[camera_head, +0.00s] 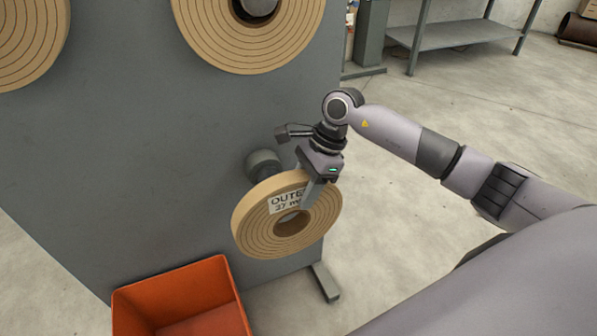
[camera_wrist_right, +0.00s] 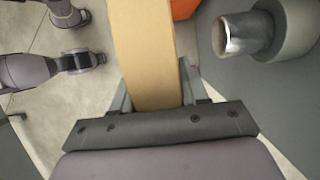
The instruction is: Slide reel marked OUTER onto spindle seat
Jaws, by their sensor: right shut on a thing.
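The tan reel marked OUTER (camera_head: 252,220) is held tilted in front of the grey panel in the head view. Its label reads OUTER and its centre hole faces me. My right gripper (camera_head: 314,190) is shut on the reel's upper right rim. The reel's rim (camera_wrist_right: 145,50) shows between the fingers in the right wrist view. The grey spindle seat (camera_head: 263,163) sticks out of the panel just behind and above the reel. In the right wrist view its shiny metal end (camera_wrist_right: 232,36) is bare, and the reel is apart from it. My left gripper is not in view.
Two larger tan reels (camera_head: 290,45) (camera_head: 30,40) are mounted higher on the grey panel (camera_head: 120,150). An orange bin (camera_head: 228,300) stands on the floor below the reel. A metal shelf table (camera_head: 450,36) is at the back. The concrete floor to the right is clear.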

